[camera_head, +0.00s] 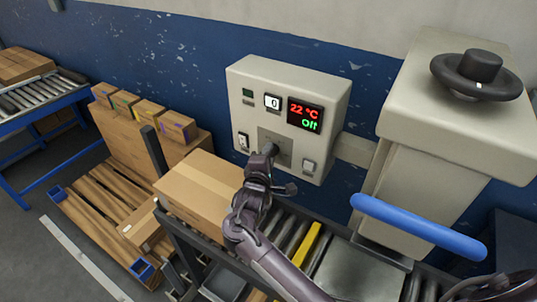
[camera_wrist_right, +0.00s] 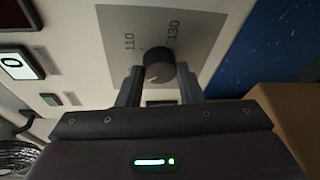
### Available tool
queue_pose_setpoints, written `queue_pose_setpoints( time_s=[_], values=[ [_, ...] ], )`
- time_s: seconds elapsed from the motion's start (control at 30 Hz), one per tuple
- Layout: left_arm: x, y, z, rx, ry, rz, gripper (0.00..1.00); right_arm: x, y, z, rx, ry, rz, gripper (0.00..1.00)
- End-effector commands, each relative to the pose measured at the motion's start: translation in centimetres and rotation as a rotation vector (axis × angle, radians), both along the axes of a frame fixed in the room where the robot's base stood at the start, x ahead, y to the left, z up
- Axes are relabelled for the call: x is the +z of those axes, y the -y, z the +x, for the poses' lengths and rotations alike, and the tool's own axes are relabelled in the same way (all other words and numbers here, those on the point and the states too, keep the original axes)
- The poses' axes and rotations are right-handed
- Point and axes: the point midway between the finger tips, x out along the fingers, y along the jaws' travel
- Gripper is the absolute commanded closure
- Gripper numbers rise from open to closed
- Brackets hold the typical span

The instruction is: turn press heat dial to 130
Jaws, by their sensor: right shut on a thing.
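The press heat dial (camera_wrist_right: 160,66) is a dark round knob on a grey plate (camera_wrist_right: 188,22) in the right wrist view. The printed marks 110 and 130 show around it; where its pointer stands is not clear. My right gripper (camera_wrist_right: 160,88) is shut on the dial, one finger on each side. In the head view my right gripper (camera_head: 265,158) reaches the front of the beige control box (camera_head: 335,100) and hides the dial there. A display (camera_head: 304,115) on the box shows 22 °C in red and green text below. My left gripper is not in view.
A cardboard box (camera_head: 195,185) sits on the roller conveyor just left of my right arm. A blue bar (camera_head: 415,225) and a beige press with a black handwheel (camera_head: 477,75) stand at right.

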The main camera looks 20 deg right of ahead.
Motion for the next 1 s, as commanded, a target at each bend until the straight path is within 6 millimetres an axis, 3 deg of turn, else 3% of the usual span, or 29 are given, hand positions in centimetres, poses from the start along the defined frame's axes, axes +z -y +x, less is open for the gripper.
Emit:
queue_pose_setpoints(
  time_s=[0.67, 0.7, 0.87, 1.0],
  values=[
    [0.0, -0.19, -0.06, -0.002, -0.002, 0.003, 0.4, 0.1, 0.17, 0.03, -0.004, 0.064, 0.047, 0.9],
    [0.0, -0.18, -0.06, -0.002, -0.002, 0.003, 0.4, 0.1, 0.17, 0.03, -0.004, 0.064, 0.047, 0.65],
    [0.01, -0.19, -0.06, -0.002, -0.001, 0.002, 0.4, 0.07, 0.13, 0.02, -0.002, 0.064, 0.046, 0.45],
    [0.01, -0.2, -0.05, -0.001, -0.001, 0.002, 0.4, 0.03, 0.08, 0.01, -0.002, 0.063, 0.047, 0.45]
  ],
)
